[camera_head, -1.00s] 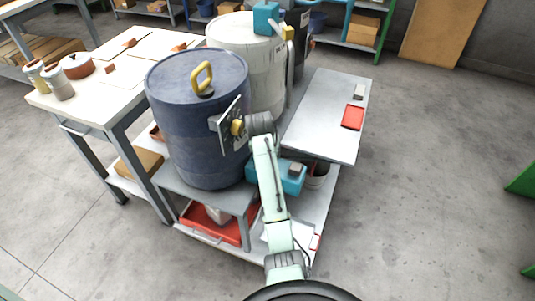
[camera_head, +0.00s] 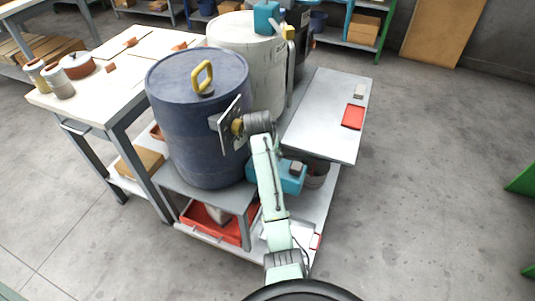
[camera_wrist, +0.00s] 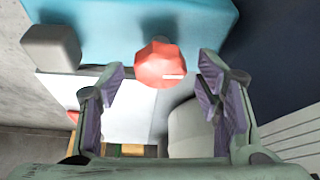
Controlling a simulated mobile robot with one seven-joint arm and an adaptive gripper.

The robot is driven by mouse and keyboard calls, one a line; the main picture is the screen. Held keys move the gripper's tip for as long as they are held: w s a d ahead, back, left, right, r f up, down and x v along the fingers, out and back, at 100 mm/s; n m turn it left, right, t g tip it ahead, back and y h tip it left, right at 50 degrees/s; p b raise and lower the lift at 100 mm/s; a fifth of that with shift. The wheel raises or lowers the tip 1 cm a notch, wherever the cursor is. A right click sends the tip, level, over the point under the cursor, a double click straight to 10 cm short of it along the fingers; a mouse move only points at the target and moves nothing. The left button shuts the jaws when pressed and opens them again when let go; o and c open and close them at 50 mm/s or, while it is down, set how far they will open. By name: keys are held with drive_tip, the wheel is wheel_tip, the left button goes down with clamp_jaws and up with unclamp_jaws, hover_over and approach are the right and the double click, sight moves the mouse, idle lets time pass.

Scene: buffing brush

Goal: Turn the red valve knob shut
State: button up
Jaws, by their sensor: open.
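The red valve knob (camera_wrist: 160,64) shows in the wrist view as a faceted red knob with a pale mark, in front of the teal housing (camera_wrist: 130,25). My gripper (camera_wrist: 164,82) is open, with one purple-padded finger on each side of the knob's line. The knob appears a little beyond the fingertips, and I see no contact. In the head view the teal housing (camera_head: 291,177) sits beside the blue drum, partly behind my arm. The knob and my gripper are hidden there.
The blue drum (camera_head: 205,130) with a yellow handle stands left of my arm. A grey block (camera_wrist: 52,48) is on the left in the wrist view. A grey side table (camera_head: 325,115) holds a red tray (camera_head: 353,117).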

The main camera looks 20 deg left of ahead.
drive_tip(key=shift+r, duration=0.1)
drive_tip(key=v, duration=0.7)
drive_tip(key=shift+r, duration=0.2)
drive_tip(key=shift+f, duration=0.1)
